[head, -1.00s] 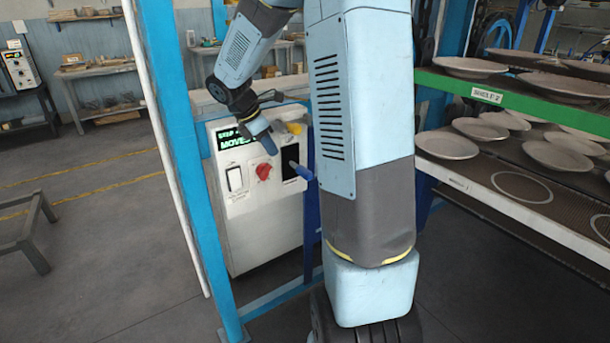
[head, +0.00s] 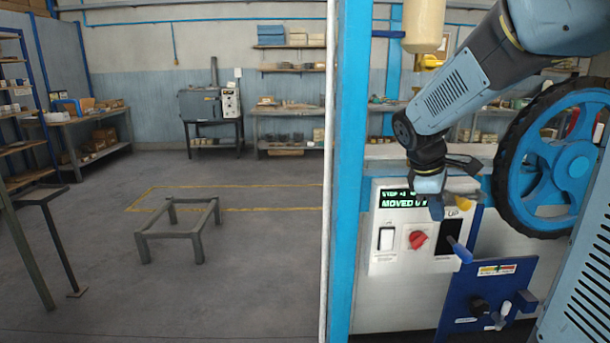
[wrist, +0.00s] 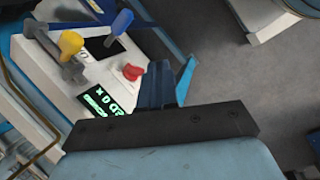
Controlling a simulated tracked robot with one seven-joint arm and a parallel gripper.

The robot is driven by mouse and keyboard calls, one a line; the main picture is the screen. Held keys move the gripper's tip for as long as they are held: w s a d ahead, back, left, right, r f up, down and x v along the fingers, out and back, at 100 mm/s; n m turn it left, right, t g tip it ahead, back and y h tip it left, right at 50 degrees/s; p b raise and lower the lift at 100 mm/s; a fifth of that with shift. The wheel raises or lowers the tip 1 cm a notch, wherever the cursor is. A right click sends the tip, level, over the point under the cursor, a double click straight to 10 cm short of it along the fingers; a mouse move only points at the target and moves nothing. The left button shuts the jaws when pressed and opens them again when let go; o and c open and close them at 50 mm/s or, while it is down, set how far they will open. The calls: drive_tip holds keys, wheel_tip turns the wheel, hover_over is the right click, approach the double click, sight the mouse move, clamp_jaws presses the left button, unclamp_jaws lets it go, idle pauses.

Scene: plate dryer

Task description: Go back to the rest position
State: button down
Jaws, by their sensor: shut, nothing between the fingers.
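My gripper (head: 437,206) hangs in front of the upper part of the white control box in the head view. Its fingers are together and hold nothing. In the wrist view my gripper (wrist: 162,85) points over the panel, close to the red knob. The control box (head: 388,262) carries a green-lit display (head: 397,200), a white rocker switch (head: 386,239), a red knob (head: 417,240) and a lever with a blue handle (head: 460,250). A yellow knob on a grey lever (wrist: 71,43) shows in the wrist view. The gripper covers part of the display in the head view.
A blue upright post (head: 349,150) stands left of the box. A large blue wheel (head: 540,150) is to its right, with a blue panel of small knobs (head: 475,300) below. A low grey frame (head: 180,232) stands on the open floor at left.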

drive_tip(key=s+a+r+m+t+y, duration=0.2)
drive_tip(key=s+m, duration=0.3)
drive_tip(key=s, duration=0.4)
drive_tip(key=s+a+r+m+t+y, duration=0.2)
drive_tip(key=s+a+r+m, duration=0.1)
drive_tip(key=s+m, duration=0.3)
drive_tip(key=shift+s+a+t, duration=0.3)
drive_tip(key=shift+s+a, duration=0.2)
drive_tip(key=shift+s, duration=0.9)
idle(0.4)
